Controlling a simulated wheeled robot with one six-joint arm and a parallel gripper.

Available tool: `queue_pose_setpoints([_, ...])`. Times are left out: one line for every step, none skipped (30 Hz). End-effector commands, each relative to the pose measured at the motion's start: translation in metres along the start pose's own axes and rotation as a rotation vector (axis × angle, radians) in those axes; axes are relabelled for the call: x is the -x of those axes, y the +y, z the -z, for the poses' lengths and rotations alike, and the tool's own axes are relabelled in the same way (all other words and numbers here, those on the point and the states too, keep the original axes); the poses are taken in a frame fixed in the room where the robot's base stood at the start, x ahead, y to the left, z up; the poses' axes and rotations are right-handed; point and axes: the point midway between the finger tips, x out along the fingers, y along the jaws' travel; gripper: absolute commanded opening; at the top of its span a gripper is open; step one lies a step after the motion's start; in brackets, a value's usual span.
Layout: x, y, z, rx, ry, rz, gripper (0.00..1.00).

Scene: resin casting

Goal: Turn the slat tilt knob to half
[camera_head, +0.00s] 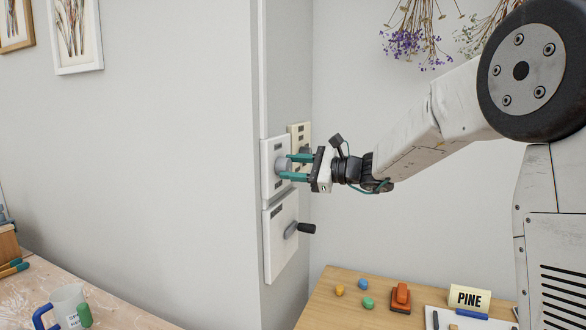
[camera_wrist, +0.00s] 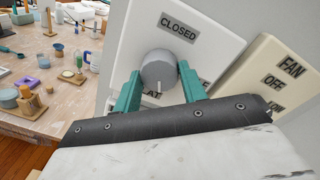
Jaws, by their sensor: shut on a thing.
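The slat tilt knob (camera_wrist: 158,70) is a round grey knob on a white wall plate (camera_wrist: 208,25). A "CLOSED" label sits above it in the wrist view; the lower labels are partly hidden by my gripper. My gripper (camera_wrist: 159,84) has its teal fingers on either side of the knob, shut on it. A pale pointer mark shows at the knob's lower edge in the wrist view. In the head view my gripper (camera_head: 285,166) reaches from the right to the knob (camera_head: 282,164) on the upper white plate.
A cream fan plate (camera_wrist: 268,72) is close to the right of the knob's plate. Below is a white plate with a dark-handled crank (camera_head: 299,229). A wooden table (camera_head: 330,312) with a "PINE" sign (camera_head: 469,298) stands below; a workbench with a mug (camera_head: 68,308) is at left.

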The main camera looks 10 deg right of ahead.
Motion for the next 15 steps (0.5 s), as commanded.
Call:
queue_pose_setpoints([0.0004, -0.0008, -0.0003, 0.043, 0.003, 0.001, 0.19])
queue_pose_setpoints([0.0004, -0.0008, -0.0003, 0.071, 0.004, 0.001, 0.19])
queue_pose_setpoints([0.0004, -0.0009, -0.0003, 0.110, 0.006, 0.001, 0.19])
queue_pose_setpoints([0.0004, -0.0009, -0.0004, 0.138, 0.008, 0.001, 0.19])
queue_pose_setpoints([0.0004, -0.0009, -0.0004, 0.166, 0.009, 0.000, 0.19])
queue_pose_setpoints([0.0004, -0.0010, -0.0005, 0.205, 0.011, 0.000, 0.19])
queue_pose_setpoints([0.0004, -0.0010, -0.0005, 0.233, 0.013, 0.000, 0.19])
queue_pose_setpoints([0.0004, -0.0010, -0.0006, 0.261, 0.014, -0.001, 0.19])
queue_pose_setpoints([0.0004, -0.0010, -0.0007, 0.299, 0.016, -0.001, 0.19])
queue_pose_setpoints([0.0004, -0.0010, -0.0007, 0.328, 0.017, -0.002, 0.19])
queue_pose_setpoints([0.0004, -0.0009, -0.0008, 0.356, 0.018, -0.002, 0.19])
queue_pose_setpoints([0.0004, -0.0009, -0.0009, 0.394, 0.020, -0.002, 0.19])
queue_pose_setpoints([0.0004, -0.0009, -0.0009, 0.422, 0.021, -0.003, 0.19])
queue_pose_setpoints([0.0003, -0.0009, -0.0009, 0.451, 0.023, -0.003, 0.19])
queue_pose_setpoints([0.0003, -0.0009, -0.0010, 0.489, 0.025, -0.004, 0.19])
